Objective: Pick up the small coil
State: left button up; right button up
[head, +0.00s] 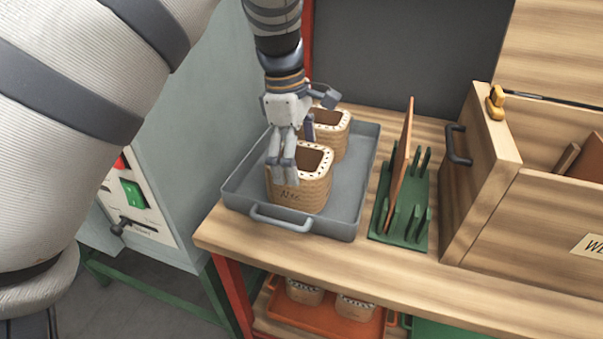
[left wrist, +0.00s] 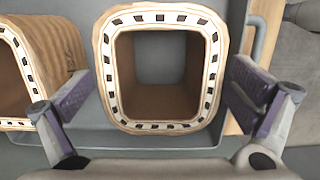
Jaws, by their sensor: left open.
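Two woven tan coils with pale dotted rims and square openings stand upright in a grey tray (head: 345,217). The front coil (head: 312,192) has dark writing on its side; the back coil (head: 335,138) is partly hidden by my gripper. I cannot tell which one is the small coil. My left gripper (head: 297,147) is open, pointing down above the front coil. In the left wrist view the front coil (left wrist: 214,50) sits between the two spread fingers, with gaps on both sides, and the back coil (left wrist: 38,60) is at the left edge. My right gripper is not in view.
A green rack (head: 408,235) with an upright brown board (head: 400,150) stands right of the tray. A wooden cabinet with an open door (head: 485,175) is farther right. Below, an orange tray (head: 318,318) holds smaller-looking coils (head: 304,293). A grey control cabinet (head: 190,160) stands left.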

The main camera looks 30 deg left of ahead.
pick_arm(q)
jog(key=f, duration=0.4)
jog(key=shift+d, duration=0.35)
jog(key=c, duration=1.4)
